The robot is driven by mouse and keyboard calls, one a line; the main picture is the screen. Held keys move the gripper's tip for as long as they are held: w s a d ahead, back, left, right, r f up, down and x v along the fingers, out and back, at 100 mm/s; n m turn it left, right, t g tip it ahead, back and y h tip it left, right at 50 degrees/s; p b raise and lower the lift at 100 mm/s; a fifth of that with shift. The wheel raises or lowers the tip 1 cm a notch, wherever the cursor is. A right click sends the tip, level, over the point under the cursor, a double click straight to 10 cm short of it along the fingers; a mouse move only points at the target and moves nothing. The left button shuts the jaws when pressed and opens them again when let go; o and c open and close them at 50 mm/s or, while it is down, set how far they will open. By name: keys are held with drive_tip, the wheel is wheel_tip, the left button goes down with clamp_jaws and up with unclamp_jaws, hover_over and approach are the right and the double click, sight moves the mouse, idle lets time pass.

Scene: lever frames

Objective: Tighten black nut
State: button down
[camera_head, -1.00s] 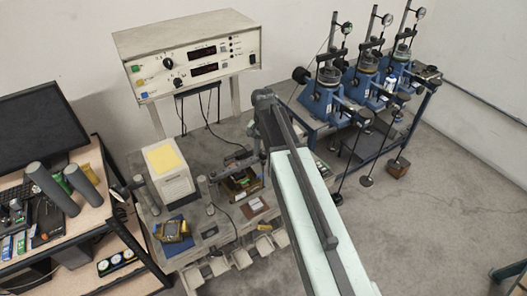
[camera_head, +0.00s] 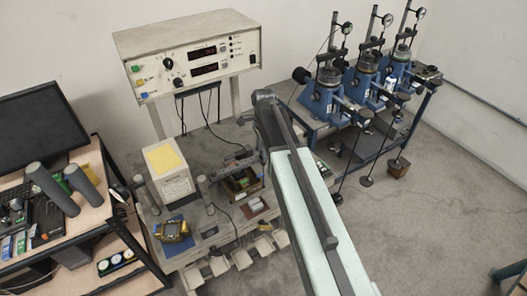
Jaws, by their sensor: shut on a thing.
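My arm reaches from the lower right to the grey bench unit (camera_head: 190,240), then bends down and left. My gripper (camera_head: 215,175) is at its end, low over the unit, beside a grey upright post (camera_head: 203,187). It is shut on a small part there. That part is mostly hidden, and I cannot make out whether it is the black nut. An open box-like fixture (camera_head: 241,187) with a brownish inside lies just right of and below the gripper.
A white box with a yellow top (camera_head: 168,172) and a yellow device (camera_head: 173,231) stand close on the left. A control panel (camera_head: 190,58) rises behind. Blue lever frames (camera_head: 325,100) stand at the back right. A desk with a monitor (camera_head: 40,125) is far left. Open floor (camera_head: 440,200) lies right.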

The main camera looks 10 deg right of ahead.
drive_tip(key=m, duration=0.7)
idle(0.6)
drive_tip(key=c, duration=1.1)
unclamp_jaws()
drive_tip(key=shift+o, duration=0.2)
wheel_tip(320, 180, up, 8)
drive_tip(key=p, duration=0.8)
drive_tip(key=shift+f, duration=0.15)
